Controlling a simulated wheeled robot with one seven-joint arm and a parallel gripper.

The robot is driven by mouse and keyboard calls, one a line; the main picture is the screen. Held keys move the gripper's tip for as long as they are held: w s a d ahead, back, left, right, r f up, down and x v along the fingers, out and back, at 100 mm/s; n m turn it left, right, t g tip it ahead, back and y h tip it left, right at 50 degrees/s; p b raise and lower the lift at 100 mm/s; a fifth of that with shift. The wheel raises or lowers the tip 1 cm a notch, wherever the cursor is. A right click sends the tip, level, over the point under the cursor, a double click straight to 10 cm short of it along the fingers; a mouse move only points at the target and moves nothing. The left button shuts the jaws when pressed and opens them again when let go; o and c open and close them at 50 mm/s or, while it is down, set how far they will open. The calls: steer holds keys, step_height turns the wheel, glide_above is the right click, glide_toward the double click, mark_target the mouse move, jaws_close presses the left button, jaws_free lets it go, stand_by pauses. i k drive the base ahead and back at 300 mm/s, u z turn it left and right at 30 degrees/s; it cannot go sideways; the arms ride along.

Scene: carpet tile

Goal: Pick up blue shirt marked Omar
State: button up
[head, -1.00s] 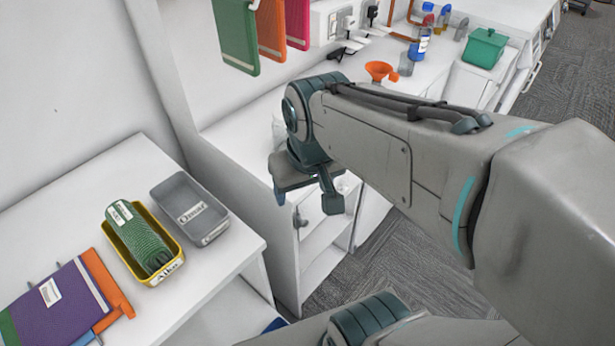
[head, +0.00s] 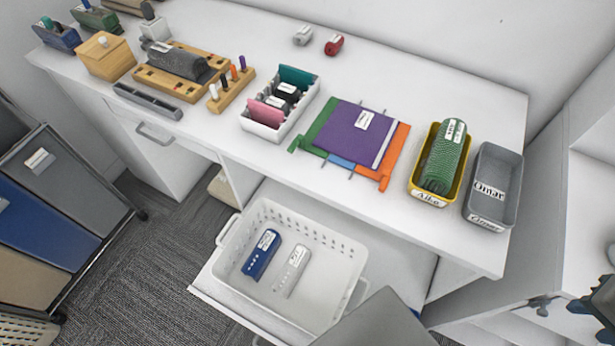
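A dark blue rolled item (head: 262,254) with a white label lies in the white perforated basket (head: 345,252) in the lower middle of the head view. It looks like folded cloth; the writing on its label is too small to read. A light grey item (head: 292,270) with a label lies beside it, to the right. A grey tray (head: 513,170) marked Omar stands empty on the counter at the right. Part of my gripper (head: 597,305) shows at the right edge, well to the right of the basket; its fingers are mostly cut off.
A yellow tray (head: 412,184) marked Aiko holds a green roll (head: 444,158), left of the grey tray. Purple, green and orange folders (head: 352,135) lie beside it. The basket sits on a pulled-out shelf below the counter (head: 330,60). A rack (head: 62,215) stands at left.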

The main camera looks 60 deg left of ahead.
mark_target(259, 259)
steer(key=u, duration=2.7)
steer(key=k, duration=0.1)
steer(key=u, duration=0.45)
steer(key=i, duration=0.25)
steer(key=z, duration=0.35)
steer(key=k, duration=0.95)
steer(key=u, duration=0.85)
steer(key=i, duration=1.4)
steer(key=z, duration=0.5)
